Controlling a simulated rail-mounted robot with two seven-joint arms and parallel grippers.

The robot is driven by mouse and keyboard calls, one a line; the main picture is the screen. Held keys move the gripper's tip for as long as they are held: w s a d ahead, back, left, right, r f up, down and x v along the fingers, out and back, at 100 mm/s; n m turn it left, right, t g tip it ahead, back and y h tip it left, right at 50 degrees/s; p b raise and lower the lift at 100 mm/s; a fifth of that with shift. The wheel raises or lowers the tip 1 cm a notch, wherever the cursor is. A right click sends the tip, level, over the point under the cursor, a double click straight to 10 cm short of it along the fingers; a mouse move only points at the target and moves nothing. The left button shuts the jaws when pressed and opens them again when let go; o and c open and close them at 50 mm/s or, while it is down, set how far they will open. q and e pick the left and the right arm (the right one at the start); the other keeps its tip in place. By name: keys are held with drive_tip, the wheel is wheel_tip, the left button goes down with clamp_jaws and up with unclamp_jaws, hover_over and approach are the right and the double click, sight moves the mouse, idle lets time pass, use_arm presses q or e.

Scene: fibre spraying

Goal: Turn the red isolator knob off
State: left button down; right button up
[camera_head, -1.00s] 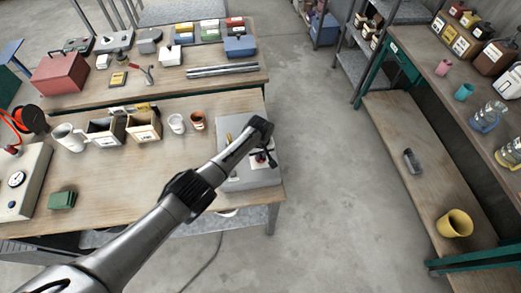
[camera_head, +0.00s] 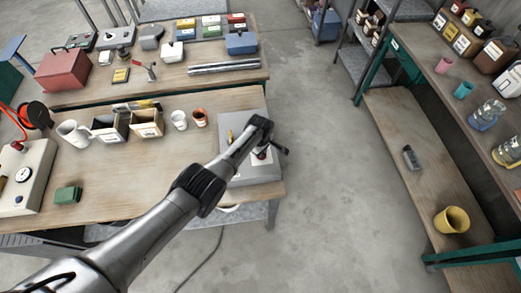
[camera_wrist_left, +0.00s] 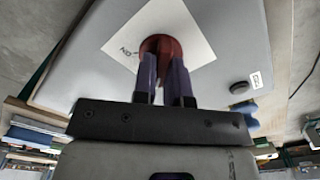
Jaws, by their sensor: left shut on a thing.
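The red isolator knob (camera_wrist_left: 160,46) sits on a white lettered plate (camera_wrist_left: 125,42) on the face of a grey box (camera_wrist_left: 75,72). In the wrist view my left gripper (camera_wrist_left: 166,80) has its two fingers on either side of the knob, shut on it. The fingers hide part of the knob. In the head view the grey box (camera_head: 265,174) is at the right end of the near bench, and my left gripper (camera_head: 262,154) is over it. There my wrist mostly covers the knob. My right gripper is in neither view.
Open floor (camera_head: 330,190) lies right of the bench. A shelf unit (camera_head: 425,165) stands further right.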

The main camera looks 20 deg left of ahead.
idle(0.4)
use_arm(q)
drive_tip(key=c, duration=1.6)
unclamp_jaws()
drive_tip(key=o, duration=0.4)
drive_tip(key=shift+o, duration=0.2)
wheel_tip(320, 180, up, 6)
drive_tip(key=p, duration=0.3)
drive_tip(key=shift+r, duration=0.15)
wheel_tip(320, 180, up, 8)
drive_tip(key=p, duration=0.1)
drive_tip(key=shift+f, duration=0.25)
